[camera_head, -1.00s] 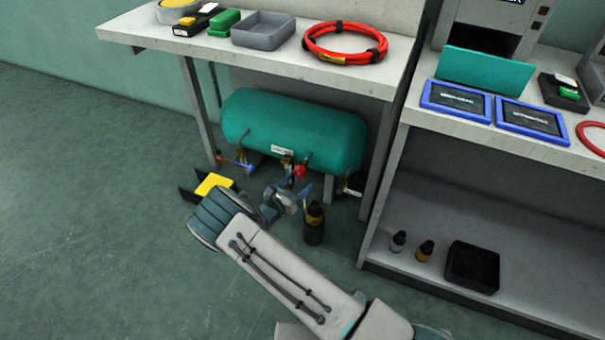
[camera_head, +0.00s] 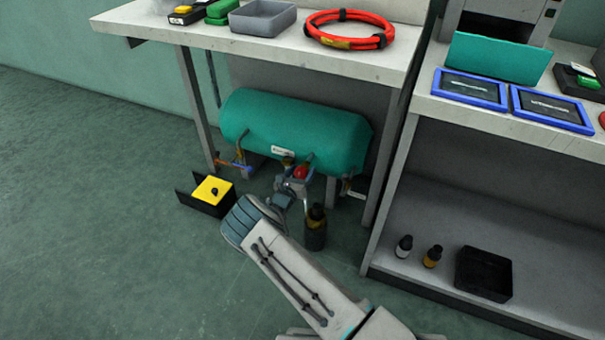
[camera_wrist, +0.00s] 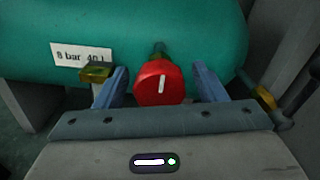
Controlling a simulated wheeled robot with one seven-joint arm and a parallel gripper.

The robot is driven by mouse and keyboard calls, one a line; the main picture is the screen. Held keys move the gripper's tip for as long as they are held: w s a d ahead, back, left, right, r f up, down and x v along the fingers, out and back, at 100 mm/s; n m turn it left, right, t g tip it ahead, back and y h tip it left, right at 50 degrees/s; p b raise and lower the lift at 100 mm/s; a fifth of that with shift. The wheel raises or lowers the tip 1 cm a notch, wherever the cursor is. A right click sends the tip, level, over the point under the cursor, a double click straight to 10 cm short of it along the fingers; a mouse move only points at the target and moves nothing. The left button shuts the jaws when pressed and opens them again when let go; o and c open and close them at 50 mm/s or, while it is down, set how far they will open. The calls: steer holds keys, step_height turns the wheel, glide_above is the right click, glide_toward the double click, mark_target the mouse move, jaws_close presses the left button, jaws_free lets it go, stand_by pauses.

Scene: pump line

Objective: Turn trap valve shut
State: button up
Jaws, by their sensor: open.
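A red round knob (camera_wrist: 160,84) with a white line mark sits on a short stem below the green tank (camera_wrist: 30,28) in the wrist view. The white line stands close to upright there. My gripper (camera_wrist: 162,80) is open, with one blue finger on each side of the knob and a visible gap on both sides. In the head view the red knob (camera_head: 300,172) shows under the tank (camera_head: 295,130), with my gripper (camera_head: 300,182) right at it and partly covering the valve. Which valve is the trap valve is not labelled in view.
A blue-handled valve (camera_head: 235,166) is left of the knob, and another fitting (camera_head: 350,190) is right. A dark bottle (camera_head: 315,228) stands close beside my gripper. Table legs flank the tank.

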steer(key=shift+x, duration=0.85)
steer(key=c, duration=1)
steer(key=shift+o, duration=0.2)
